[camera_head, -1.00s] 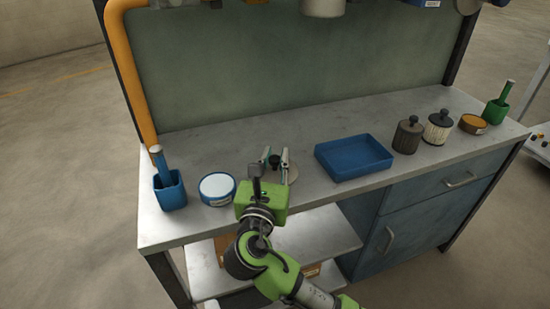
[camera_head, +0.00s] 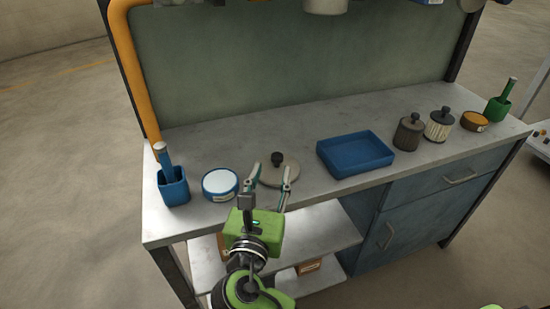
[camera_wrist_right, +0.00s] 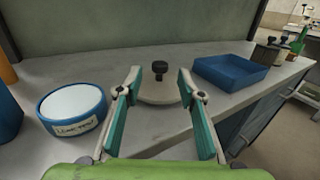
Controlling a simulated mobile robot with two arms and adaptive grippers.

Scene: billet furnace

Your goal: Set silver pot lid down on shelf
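The silver pot lid (camera_head: 279,174) lies flat on the metal bench top, between the white-topped blue tin and the blue tray. Its dark knob (camera_head: 277,159) points up. My right gripper (camera_head: 271,180) is open at the near side of the lid, with its fingers apart and nothing between them. In the right wrist view the lid (camera_wrist_right: 158,92) and its knob (camera_wrist_right: 159,68) show just beyond the open fingertips (camera_wrist_right: 160,82).
A blue and white tin (camera_head: 220,184) and a blue holder (camera_head: 174,187) stand left of the lid. A blue tray (camera_head: 355,153) sits to the right, with lidded canisters (camera_head: 408,132) beyond. A lower shelf (camera_head: 318,232) is under the bench. The bench behind the lid is clear.

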